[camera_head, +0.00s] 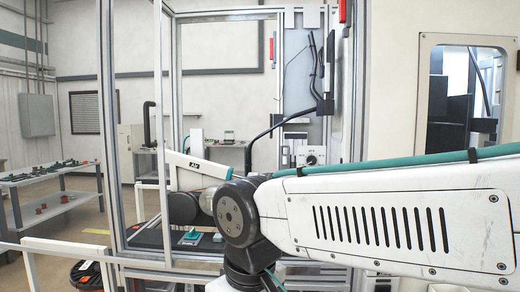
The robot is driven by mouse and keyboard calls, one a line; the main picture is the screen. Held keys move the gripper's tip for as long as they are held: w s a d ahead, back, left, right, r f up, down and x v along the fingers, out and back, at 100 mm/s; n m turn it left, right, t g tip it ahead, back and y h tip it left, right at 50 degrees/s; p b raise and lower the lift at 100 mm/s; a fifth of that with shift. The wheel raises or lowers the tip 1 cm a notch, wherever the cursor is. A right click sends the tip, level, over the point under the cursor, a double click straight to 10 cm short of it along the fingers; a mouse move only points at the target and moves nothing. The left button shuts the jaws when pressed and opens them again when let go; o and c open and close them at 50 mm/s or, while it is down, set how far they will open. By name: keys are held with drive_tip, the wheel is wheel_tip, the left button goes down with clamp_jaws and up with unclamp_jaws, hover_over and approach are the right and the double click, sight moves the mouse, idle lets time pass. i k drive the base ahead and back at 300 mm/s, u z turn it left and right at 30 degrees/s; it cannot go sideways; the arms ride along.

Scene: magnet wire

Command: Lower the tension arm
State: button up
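I cannot clearly make out the tension arm. A thin black bent arm or tube (272,129) runs down and left from a dark block (325,107) on the machine's back panel, and I cannot tell whether it is the tension arm. Its lower end goes behind my own arm. My white arm reaches in from the right and covers much of the machine's lower front. My gripper cannot be made out.
A metal-framed enclosure (108,130) stands open in front of me, with upright posts close to my arm. A white control box with a dial (311,156) is on its panel. A table (60,181) with small parts stands at the left. A windowed white wall (392,90) is at the right.

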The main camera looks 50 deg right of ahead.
sight(285, 159)
drive_tip(key=u, duration=0.2)
drive_tip(key=i, duration=1.3)
drive_tip(key=z, duration=0.6)
